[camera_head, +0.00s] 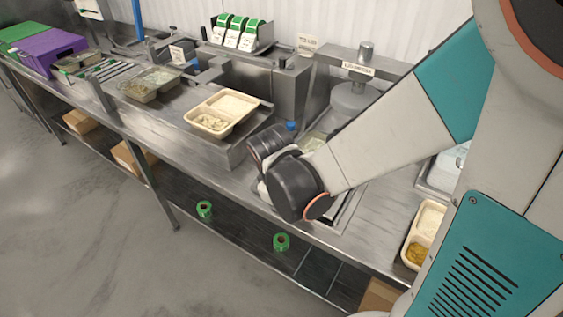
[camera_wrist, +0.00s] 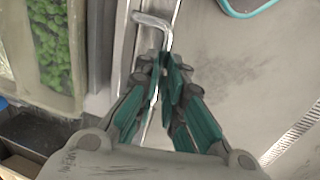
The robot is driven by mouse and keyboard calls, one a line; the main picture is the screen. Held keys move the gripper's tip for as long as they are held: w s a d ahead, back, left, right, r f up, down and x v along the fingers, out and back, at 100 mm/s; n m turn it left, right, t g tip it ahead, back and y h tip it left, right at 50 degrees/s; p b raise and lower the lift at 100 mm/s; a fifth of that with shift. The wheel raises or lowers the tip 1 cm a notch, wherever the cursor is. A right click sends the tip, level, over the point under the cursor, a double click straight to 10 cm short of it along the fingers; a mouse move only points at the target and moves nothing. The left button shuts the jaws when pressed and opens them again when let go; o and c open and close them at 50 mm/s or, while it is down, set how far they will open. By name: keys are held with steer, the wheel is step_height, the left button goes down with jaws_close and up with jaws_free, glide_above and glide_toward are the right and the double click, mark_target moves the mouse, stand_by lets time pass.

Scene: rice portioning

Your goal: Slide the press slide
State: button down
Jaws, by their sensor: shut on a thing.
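In the wrist view, my gripper (camera_wrist: 163,64) has its teal-sided fingers closed around a thin, bent metal handle (camera_wrist: 152,20). The handle's upper end sticks out beyond the fingertips, and part of it is hidden between them. I take it as the press slide's handle; the slide itself cannot be clearly made out. A flat steel surface (camera_wrist: 225,80) lies to the right of the handle. In the head view, a steel press (camera_head: 353,97) with a round head stands behind my arm. My wrist hides the gripper and the handle there.
A beige two-compartment tray (camera_head: 246,121) with food sits on a steel stand left of my wrist. Another food tray (camera_head: 408,251) is at the lower right. A green-filled container (camera_wrist: 58,99) lies left of the handle in the wrist view. Green rolls (camera_head: 281,242) lie on the lower shelf.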

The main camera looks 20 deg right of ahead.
steer(key=shift+s+a, duration=0.15)
steer(key=shift+s, duration=0.05)
steer(key=c, duration=1.7)
jaws_free()
steer(key=shift+s+a, duration=0.1)
steer(key=shift+a, duration=0.05)
steer(key=r, duration=0.4)
steer(key=s+a+r, duration=0.1)
steer(key=r, duration=0.6)
steer(key=shift+s+a+r, duration=0.15)
steer(key=shift+a+r, duration=0.15)
steer(key=shift+r, duration=0.05)
